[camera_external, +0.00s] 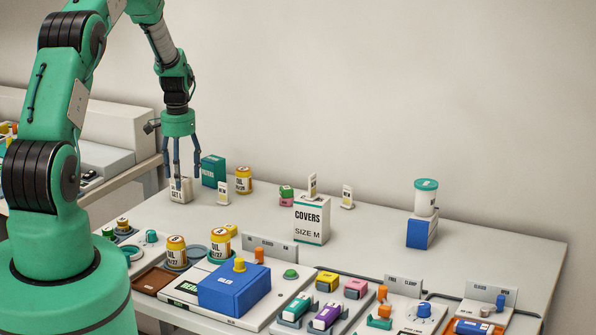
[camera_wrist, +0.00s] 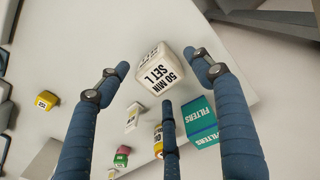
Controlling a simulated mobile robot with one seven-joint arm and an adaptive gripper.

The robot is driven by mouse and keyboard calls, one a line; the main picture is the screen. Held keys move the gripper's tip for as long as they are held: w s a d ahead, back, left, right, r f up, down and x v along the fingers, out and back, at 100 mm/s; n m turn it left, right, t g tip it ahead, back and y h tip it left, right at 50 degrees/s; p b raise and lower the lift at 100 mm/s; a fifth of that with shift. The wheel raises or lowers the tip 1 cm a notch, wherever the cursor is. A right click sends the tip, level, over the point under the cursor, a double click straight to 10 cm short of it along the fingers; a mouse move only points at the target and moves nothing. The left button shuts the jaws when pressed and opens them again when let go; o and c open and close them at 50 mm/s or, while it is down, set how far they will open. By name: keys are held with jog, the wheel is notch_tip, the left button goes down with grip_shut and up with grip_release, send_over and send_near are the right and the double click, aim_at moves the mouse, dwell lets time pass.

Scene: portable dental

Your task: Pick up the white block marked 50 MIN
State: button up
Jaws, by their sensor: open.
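The white block marked 50 MIN (camera_external: 181,193) stands on the table's left part, below my gripper. In the wrist view the white block (camera_wrist: 157,82) shows "50 MIN SET L" and lies between the ends of my blue-grey fingers. My gripper (camera_external: 184,176) points down with its three fingers spread. In the external view the fingertips overlap the block's top and hide part of it. I cannot tell whether any finger touches it.
A teal FILTERS box (camera_external: 213,171) and a yellow-lidded OIL jar (camera_external: 243,180) stand close behind and right of the block. A COVERS box (camera_external: 311,220) stands mid-table. The right-hand back is mostly clear.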

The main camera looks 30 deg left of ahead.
jog(key=shift+f, duration=2.1)
jog(key=c, duration=1.3)
